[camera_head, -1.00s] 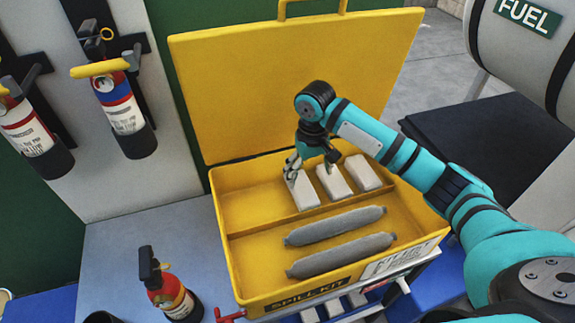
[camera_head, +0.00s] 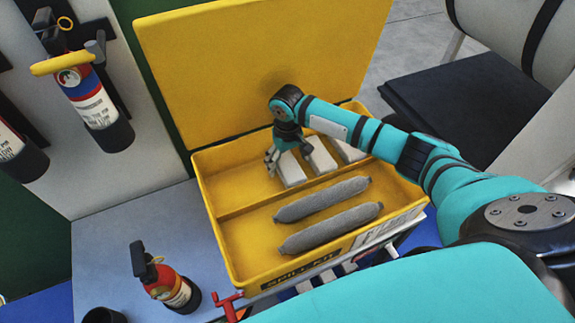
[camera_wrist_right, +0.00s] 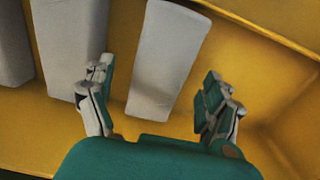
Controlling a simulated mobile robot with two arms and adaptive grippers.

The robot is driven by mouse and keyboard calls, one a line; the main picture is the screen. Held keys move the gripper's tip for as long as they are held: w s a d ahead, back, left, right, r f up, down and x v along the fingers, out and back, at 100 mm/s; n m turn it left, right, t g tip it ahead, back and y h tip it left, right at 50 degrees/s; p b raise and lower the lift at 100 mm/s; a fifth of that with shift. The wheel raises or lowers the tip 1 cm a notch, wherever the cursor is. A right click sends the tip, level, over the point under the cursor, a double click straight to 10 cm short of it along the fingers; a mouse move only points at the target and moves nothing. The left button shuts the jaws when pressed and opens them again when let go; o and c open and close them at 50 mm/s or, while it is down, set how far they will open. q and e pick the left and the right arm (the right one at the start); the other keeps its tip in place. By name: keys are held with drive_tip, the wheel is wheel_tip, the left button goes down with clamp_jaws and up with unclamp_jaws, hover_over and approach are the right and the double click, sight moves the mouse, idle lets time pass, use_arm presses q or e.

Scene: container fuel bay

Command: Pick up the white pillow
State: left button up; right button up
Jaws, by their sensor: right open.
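Several white pillows lie in the open yellow spill kit box. Three short ones stand in a row in its back compartment: the left one (camera_head: 291,172), the middle one (camera_head: 320,157) and the right one (camera_head: 350,151). My right gripper (camera_head: 288,156) is open over the left pillow. In the right wrist view, the open fingers (camera_wrist_right: 157,82) are on either side of this pillow (camera_wrist_right: 163,62), with gaps on both sides. Two longer grey-white rolls (camera_head: 322,199) (camera_head: 331,228) lie in the front compartment. My left gripper is not in view.
The yellow box (camera_head: 232,262) has a raised lid (camera_head: 240,70) behind the gripper and a divider between compartments. A small fire extinguisher (camera_head: 172,287) stands left of it. Another extinguisher (camera_head: 97,110) hangs on the wall. A dark platform (camera_head: 460,100) is at the right.

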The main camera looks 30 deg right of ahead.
drive_tip(key=shift+f, duration=1.2)
drive_tip(key=c, duration=1.2)
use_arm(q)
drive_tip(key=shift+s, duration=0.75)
use_arm(e)
drive_tip(key=shift+c, duration=0.2)
